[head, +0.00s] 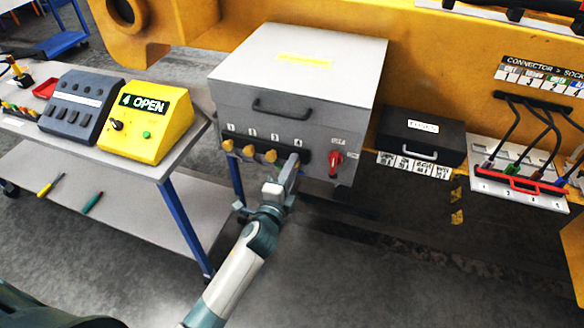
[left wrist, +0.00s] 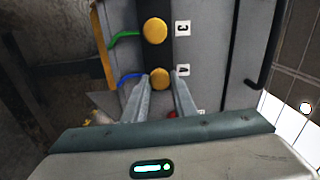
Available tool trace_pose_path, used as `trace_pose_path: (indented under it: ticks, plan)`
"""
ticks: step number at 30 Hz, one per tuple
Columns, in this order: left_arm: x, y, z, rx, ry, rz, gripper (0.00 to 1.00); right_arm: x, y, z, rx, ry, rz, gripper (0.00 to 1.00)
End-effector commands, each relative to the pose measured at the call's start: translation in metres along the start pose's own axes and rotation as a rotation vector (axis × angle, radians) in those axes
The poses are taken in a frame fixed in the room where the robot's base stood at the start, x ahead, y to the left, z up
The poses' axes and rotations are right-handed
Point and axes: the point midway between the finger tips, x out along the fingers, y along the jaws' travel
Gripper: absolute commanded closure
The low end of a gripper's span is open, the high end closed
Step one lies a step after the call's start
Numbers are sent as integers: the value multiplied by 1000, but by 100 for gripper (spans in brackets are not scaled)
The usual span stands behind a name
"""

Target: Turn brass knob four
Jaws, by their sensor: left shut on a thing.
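A grey box (head: 300,65) carries a row of round brass knobs on its front panel, under the labels 1 to 4. Knobs one (head: 228,145), two (head: 249,150) and three (head: 271,156) show plainly in the head view. Brass knob four (left wrist: 160,77) shows in the left wrist view beside the label 4, below knob three (left wrist: 155,31); in the head view my gripper hides it. My left gripper (head: 292,168) is at the panel, its fingers on both sides of knob four and shut on it. My right gripper is not in view.
The box has a black handle (head: 282,108). A yellow OPEN console (head: 150,125) stands on the bench at left. A black case (head: 422,133) stands at right. The floor in front is clear.

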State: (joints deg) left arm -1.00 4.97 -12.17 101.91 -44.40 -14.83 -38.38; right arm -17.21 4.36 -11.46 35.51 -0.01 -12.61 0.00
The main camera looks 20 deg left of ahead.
Motion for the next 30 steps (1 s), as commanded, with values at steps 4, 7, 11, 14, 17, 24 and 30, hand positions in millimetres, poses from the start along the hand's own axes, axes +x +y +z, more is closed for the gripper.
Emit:
trace_pose_path:
  ticks: [4, 7, 11, 14, 17, 24, 30]
  plan:
    - [0, 0, 0, -1, 1, 0, 57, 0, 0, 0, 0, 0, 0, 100]
    - [0, 0, 0, -1, 1, 0, 57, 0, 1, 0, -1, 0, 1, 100]
    - [0, 0, 0, -2, 0, 0, 57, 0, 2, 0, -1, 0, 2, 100]
    - [-2, 0, 0, -1, 0, 0, 57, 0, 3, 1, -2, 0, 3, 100]
    - [-6, 1, 0, -1, 1, 0, 57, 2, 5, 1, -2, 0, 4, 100]
    - [-34, 3, 0, -2, 1, 2, 57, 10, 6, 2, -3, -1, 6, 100]
    - [-73, 4, 0, -1, 1, 2, 57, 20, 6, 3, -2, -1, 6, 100]
